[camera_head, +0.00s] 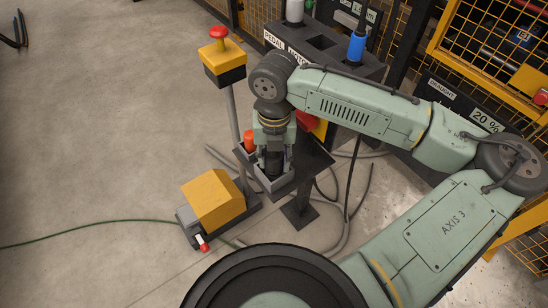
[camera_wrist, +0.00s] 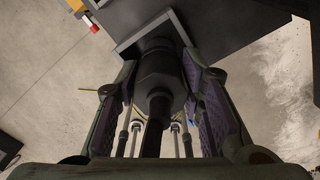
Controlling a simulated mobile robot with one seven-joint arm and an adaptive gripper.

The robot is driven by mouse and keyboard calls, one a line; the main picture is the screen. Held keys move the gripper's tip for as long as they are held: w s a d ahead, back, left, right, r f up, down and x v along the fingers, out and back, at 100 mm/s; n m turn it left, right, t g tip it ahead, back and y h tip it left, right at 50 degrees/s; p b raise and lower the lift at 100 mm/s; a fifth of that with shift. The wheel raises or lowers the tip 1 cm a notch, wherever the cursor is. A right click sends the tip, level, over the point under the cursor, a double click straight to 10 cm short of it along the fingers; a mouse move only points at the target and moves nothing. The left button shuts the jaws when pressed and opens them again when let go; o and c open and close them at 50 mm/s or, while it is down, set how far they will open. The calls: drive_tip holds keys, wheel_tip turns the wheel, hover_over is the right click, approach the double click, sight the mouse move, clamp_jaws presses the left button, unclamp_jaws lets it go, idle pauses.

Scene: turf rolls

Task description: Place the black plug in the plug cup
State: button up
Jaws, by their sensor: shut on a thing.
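My gripper (camera_head: 273,153) points down over the grey plug cup (camera_head: 278,189), an open-topped box on a post stand. In the wrist view, my gripper (camera_wrist: 165,100) has its two purple-padded fingers on either side of the black plug (camera_wrist: 160,75), shut on it. The plug's cable runs back toward the wrist. The plug's far end lies within the square rim of the cup (camera_wrist: 122,44) in the wrist view. Its lower end is hidden, so I cannot tell whether it touches the bottom. An orange-red plug (camera_head: 250,141) stands just left of my gripper.
A dark labelled holder (camera_head: 325,42) behind carries a blue plug (camera_head: 356,47) and a grey one (camera_head: 294,11). A red-button post (camera_head: 222,60) stands left, above a yellow pedal (camera_head: 213,198). Cables lie on the floor.

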drive_tip(key=shift+f, duration=0.2)
drive_tip(key=shift+f, duration=0.15)
drive_tip(key=o, duration=1.2)
wheel_tip(320, 180, up, 12)
drive_tip(key=shift+r+p, duration=0.25)
drive_tip(key=shift+p, duration=0.25)
